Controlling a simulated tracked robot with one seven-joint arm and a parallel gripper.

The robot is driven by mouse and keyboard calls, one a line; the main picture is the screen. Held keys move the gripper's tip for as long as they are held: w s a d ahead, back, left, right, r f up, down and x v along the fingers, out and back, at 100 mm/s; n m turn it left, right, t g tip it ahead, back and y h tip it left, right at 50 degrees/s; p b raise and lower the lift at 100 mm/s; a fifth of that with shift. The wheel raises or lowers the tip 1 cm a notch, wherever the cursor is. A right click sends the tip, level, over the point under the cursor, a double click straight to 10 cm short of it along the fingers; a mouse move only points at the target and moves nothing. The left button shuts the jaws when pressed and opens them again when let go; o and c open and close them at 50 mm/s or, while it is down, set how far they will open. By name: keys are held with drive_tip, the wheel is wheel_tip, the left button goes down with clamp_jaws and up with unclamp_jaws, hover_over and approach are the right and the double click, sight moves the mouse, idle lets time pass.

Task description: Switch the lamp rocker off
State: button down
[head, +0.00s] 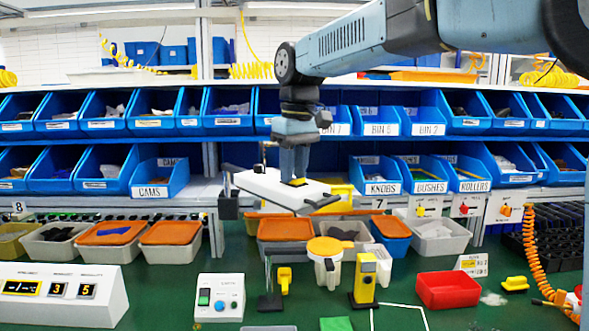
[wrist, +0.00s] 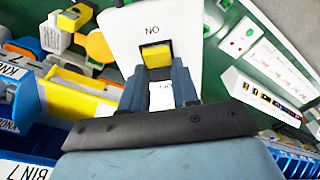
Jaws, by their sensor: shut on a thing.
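A white panel (head: 265,188) with a yellow rocker (head: 297,182) stands in front of the shelves in the head view. In the wrist view the panel (wrist: 130,35) shows the word ON, upside down, beyond the yellow rocker (wrist: 157,55). A second label on the near side is partly hidden by my fingers. My gripper (head: 295,172) points down at the panel from above. In the wrist view my gripper (wrist: 158,78) has its two fingers at the two sides of the rocker, shut on it. The rocker's tilt is hard to tell.
Blue bins (head: 160,178) fill the shelves behind. A white box with buttons (head: 219,298), a yellow block (head: 365,278), a lidded tub (head: 326,262) and a red tray (head: 448,289) stand on the green bench (head: 160,285). A white display console (head: 62,294) is at left.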

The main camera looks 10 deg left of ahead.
sight(297, 179)
drive_tip(key=c, duration=0.8)
unclamp_jaws()
drive_tip(key=shift+c, duration=0.2)
drive_tip(key=shift+r, duration=0.1)
wheel_tip(297, 179, up, 13)
drive_tip(key=shift+s+d+r, duration=0.2)
drive_tip(key=shift+s+d, duration=0.2)
drive_tip(key=shift+d, duration=0.05)
drive_tip(key=s+d+f+m+t, duration=0.1)
drive_tip(key=d+f+m, duration=0.1)
drive_tip(key=d, duration=0.4)
drive_tip(key=s+d+f+m, duration=0.1)
drive_tip(key=d+f, duration=0.1)
drive_tip(key=d, duration=0.4)
drive_tip(key=s+d+f+m+t, duration=0.2)
drive_tip(key=s+d+f+m, duration=0.1)
drive_tip(key=s+d+f, duration=0.5)
drive_tip(key=s+d+f+m+t+h, duration=0.1)
drive_tip(key=s+d+f+m, duration=0.3)
drive_tip(key=d+f, duration=0.9)
drive_tip(key=s+d, duration=0.1)
drive_tip(key=s, duration=0.2)
drive_tip(key=shift+s+d+m+t, duration=0.3)
drive_tip(key=shift+s+t, duration=0.1)
